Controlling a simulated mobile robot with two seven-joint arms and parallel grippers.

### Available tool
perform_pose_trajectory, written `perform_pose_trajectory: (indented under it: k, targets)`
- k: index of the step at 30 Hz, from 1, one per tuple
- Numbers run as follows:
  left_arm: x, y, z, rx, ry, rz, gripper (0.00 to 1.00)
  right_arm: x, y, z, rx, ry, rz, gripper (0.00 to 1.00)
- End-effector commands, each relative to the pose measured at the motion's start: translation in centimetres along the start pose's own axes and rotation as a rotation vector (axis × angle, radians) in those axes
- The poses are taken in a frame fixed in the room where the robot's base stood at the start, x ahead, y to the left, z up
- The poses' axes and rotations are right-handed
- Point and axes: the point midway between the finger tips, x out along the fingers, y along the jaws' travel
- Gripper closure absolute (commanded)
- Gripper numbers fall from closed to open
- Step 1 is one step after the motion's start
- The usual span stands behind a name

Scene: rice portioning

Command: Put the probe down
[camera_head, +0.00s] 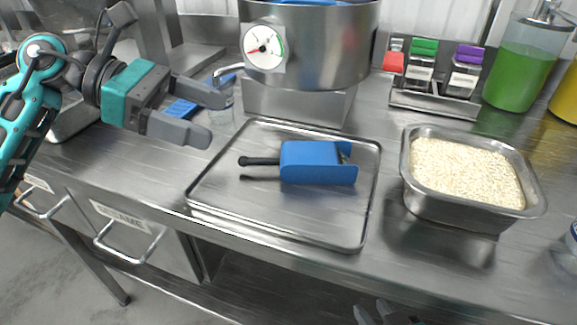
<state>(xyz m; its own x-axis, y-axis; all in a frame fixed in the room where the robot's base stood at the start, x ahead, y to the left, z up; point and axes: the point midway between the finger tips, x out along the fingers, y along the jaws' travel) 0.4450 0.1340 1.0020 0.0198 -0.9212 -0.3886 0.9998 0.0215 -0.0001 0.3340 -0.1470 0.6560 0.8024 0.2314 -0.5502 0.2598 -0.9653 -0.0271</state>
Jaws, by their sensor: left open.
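My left gripper (212,118) is open, with its fingers apart above the counter, left of the tray. I cannot tell whether either blue item belongs to the probe. Nothing shows held between the fingers. My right gripper (380,313) is at the bottom edge, mostly cut off, below the counter front.
A blue scoop (315,163) with a black handle lies on a metal tray (290,238). A rice pan (420,203) stands at right. A steel pot (330,50) with a dial stands behind. A rack (435,103) and a green bottle (520,65) are at back right.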

Motion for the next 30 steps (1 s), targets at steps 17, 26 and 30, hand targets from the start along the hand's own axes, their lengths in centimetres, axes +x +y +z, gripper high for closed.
perform_pose_trajectory:
  k: [17, 26, 30]
  targets:
    - [7.6, -0.1, -0.1, -0.002, -0.008, 0.002, 0.11, -0.1, 0.0, 0.7, 0.002, -0.009, 0.001, 0.62]
    - [11.6, -0.3, -0.8, -0.001, -0.010, 0.000, 0.11, 0.1, 0.1, 0.9, 0.005, -0.008, 0.002, 0.62]
    - [12.7, -0.3, -0.8, -0.002, -0.008, 0.003, 0.11, 0.1, 0.0, 0.9, 0.008, -0.008, 0.003, 0.62]
